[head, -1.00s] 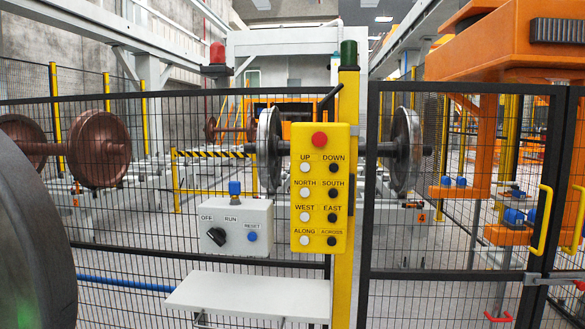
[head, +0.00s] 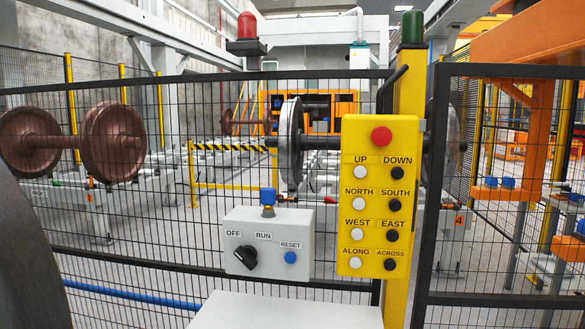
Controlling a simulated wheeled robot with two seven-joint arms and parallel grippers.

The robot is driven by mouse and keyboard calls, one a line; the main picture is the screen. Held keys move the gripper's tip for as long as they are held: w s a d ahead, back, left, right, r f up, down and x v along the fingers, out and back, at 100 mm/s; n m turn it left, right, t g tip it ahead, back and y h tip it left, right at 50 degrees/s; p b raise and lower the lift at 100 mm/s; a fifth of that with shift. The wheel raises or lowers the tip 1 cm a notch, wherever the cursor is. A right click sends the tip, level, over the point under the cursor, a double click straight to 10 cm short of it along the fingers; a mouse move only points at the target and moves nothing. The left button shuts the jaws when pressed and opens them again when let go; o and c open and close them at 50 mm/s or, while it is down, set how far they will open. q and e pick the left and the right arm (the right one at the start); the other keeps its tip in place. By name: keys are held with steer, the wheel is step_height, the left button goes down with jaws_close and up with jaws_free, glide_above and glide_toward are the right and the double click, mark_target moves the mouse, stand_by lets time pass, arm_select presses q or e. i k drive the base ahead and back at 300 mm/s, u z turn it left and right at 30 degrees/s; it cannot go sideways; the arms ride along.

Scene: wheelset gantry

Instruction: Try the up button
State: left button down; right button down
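The yellow button pendant (head: 378,212) hangs upright on the yellow post, right of centre in the head view. Its white UP button (head: 360,172) is at the upper left of the button rows, below the red mushroom button (head: 381,136). The black DOWN button (head: 397,173) is beside it. White buttons run down the left column and black ones down the right. Nothing covers the pendant or touches the UP button. Neither of my grippers shows in this view.
A grey control box (head: 268,243) with an OFF/RUN knob and a blue RESET button is left of the pendant. A white shelf (head: 285,312) juts out below. Black mesh fence (head: 120,255) stands behind, with wheelsets (head: 112,145) beyond it. A dark rounded shape fills the lower left edge.

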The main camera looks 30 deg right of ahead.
mark_target(360, 171)
steer(key=z, duration=0.4)
steer(key=i, duration=1.05)
steer(key=z, duration=1)
